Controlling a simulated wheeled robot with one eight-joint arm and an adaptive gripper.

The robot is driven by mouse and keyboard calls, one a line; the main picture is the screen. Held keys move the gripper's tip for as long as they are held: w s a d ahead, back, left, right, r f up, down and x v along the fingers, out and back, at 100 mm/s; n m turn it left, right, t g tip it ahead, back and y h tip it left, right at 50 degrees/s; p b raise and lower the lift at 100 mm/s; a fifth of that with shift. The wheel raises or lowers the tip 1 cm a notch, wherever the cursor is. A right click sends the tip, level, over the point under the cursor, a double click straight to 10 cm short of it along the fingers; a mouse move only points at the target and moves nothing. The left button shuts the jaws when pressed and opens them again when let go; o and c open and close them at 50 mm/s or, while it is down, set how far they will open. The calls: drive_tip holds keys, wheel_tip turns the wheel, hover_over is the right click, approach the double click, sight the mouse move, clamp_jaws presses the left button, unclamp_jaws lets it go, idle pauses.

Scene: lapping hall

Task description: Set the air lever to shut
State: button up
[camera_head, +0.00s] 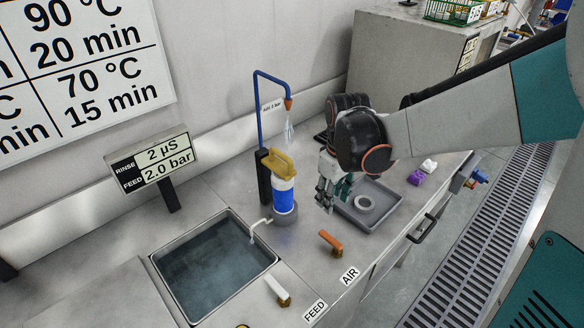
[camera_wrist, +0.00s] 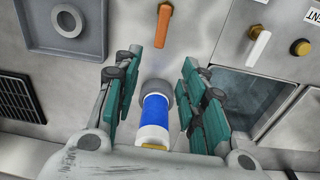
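The air lever (camera_head: 330,242) is a short orange handle on the steel bench, beside the label AIR (camera_head: 349,276). It also shows in the wrist view (camera_wrist: 162,25) at the top middle, beyond my fingertips. My gripper (camera_head: 325,195) hangs above the bench, behind the air lever and apart from it. In the wrist view my gripper (camera_wrist: 160,62) is open, its teal fingers spread wide with nothing gripped. A blue and white cylinder (camera_wrist: 155,112) shows between the fingers there, standing on the bench below. In the head view the cylinder (camera_head: 284,195) with its yellow top is left of my gripper.
A white lever (camera_head: 277,290) stands near the label FEED (camera_head: 314,312), left of the air lever. A water-filled basin (camera_head: 160,262) is at left. A grey tray (camera_head: 372,222) holding a ring lies right of my gripper. A blue pipe (camera_head: 259,110) rises behind the cylinder.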

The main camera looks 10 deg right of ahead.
sight(326, 235)
drive_tip(key=shift+g, duration=0.3)
drive_tip(key=f+b, duration=0.1)
drive_tip(key=f, duration=0.4)
drive_tip(key=f+b, duration=0.2)
drive_tip(key=f, duration=0.3)
drive_tip(key=w+f+b, duration=0.1)
drive_tip(key=f+b, duration=0.1)
drive_tip(key=f, duration=0.4)
drive_tip(key=shift+n, duration=0.3)
clamp_jaws()
